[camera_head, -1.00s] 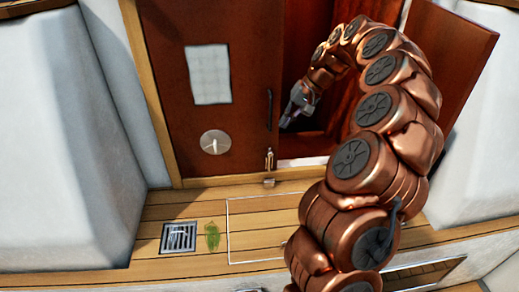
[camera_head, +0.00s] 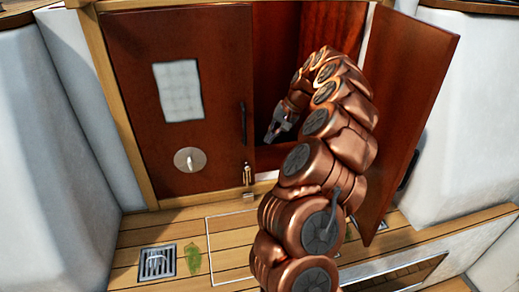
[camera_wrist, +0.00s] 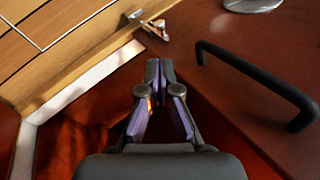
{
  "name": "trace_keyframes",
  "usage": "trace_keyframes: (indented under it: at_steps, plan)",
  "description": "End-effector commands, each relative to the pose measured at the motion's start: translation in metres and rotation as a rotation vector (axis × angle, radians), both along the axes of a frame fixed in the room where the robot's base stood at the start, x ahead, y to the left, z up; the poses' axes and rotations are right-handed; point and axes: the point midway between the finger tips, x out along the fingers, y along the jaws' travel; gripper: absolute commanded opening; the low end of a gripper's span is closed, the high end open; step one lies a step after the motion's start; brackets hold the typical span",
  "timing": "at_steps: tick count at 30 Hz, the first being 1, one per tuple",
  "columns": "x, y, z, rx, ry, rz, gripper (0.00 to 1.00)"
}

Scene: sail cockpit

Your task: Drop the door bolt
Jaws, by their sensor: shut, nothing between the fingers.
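The door bolt (camera_head: 247,174) is a small brass fitting at the bottom right corner of the left red-brown door (camera_head: 130,105), just above the sill. In the wrist view the bolt (camera_wrist: 154,27) lies beyond my fingertips, near the top. Whether it is raised or dropped is too small to tell. My gripper (camera_head: 270,138) is in front of the dark door opening, up and to the right of the bolt, apart from it. In the wrist view my gripper (camera_wrist: 160,68) is shut and empty, its tips pointing toward the bolt.
A black bar handle (camera_head: 243,122) stands out from the left door beside my gripper. A round metal plate (camera_head: 190,160) is further left. The right door (camera_head: 415,105) stands open behind my arm.

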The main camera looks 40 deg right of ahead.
Motion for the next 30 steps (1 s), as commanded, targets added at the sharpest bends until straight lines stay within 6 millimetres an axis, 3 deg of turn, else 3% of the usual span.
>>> trace_keyframes:
  at_steps: [18,30]
  plan:
    - [0.035,0.034,-0.088,0.001,0.002,0.000,0.00]
    - [0.046,0.044,-0.116,0.001,0.001,0.000,0.00]
